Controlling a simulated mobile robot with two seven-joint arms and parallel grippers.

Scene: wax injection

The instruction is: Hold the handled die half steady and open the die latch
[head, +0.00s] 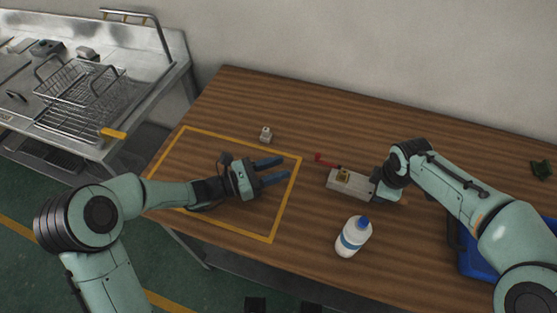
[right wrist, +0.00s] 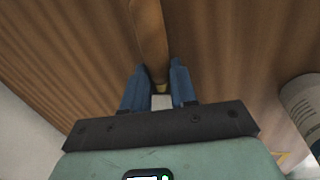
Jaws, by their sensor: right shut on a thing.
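The die (head: 350,184) is a pale grey block lying on the wooden table, with a brass-coloured piece on top. My right gripper (head: 376,186) is at the die's right end, shut on the handled die half; the grip is mostly hidden in the head view. In the right wrist view, its blue fingers (right wrist: 160,84) stand either side of a narrow brown and pale part. My left gripper (head: 286,169) is open and empty, left of the die, its fingers pointing right over the yellow-outlined area.
A small pale block (head: 265,134) sits near the yellow outline (head: 238,149). A blue bin (head: 478,258) is at the right, and a metal sink counter with a wire basket (head: 85,90) at the left.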

